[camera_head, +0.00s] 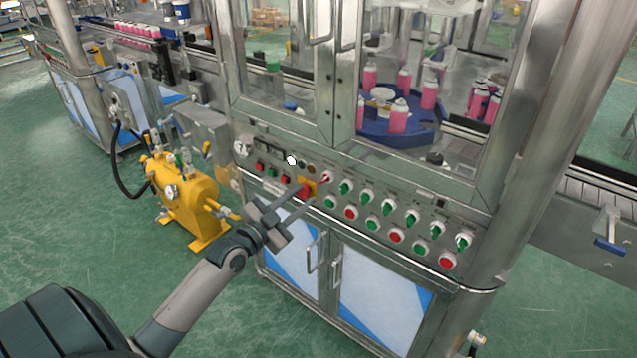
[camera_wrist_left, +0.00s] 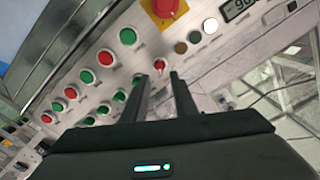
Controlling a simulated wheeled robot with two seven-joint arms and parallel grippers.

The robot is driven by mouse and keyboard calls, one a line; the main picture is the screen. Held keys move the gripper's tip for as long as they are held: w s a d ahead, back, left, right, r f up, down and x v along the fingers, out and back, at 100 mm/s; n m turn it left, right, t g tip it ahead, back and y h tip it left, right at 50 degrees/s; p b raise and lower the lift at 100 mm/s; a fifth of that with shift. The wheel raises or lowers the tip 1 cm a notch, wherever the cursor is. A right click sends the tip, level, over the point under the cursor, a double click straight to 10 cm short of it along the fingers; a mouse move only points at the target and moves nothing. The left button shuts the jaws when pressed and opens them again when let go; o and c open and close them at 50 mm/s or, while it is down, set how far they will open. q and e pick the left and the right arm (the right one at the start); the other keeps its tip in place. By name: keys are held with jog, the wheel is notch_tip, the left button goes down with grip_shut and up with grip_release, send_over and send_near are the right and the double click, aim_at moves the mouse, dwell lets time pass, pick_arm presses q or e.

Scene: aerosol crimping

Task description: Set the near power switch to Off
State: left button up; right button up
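The control panel (camera_head: 270,183) on the machine front carries a red rotary switch (camera_head: 326,177) at the left end of its upper row of knobs. I take this red switch to be the power switch. It also shows in the left wrist view (camera_wrist_left: 160,66), just beyond and between my fingertips. My left gripper (camera_head: 316,196) is open and empty, its two fingers parallel and pointing at the panel. I see no clear contact with the switch. The switch's lettering is too small to read. My right gripper is out of view.
A red emergency stop on a yellow plate (camera_wrist_left: 165,8) sits close by. Several green rotary knobs and green and red buttons (camera_head: 396,236) fill the panel to the right. A yellow tank unit (camera_head: 183,195) stands left of my arm. Glass doors with handles are above.

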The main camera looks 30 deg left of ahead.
aim_at(321, 182)
pick_arm(q)
jog(key=w, duration=0.7)
jog(key=shift+w+d+p, duration=0.3)
jog(key=shift+w+p, duration=0.05)
grip_shut()
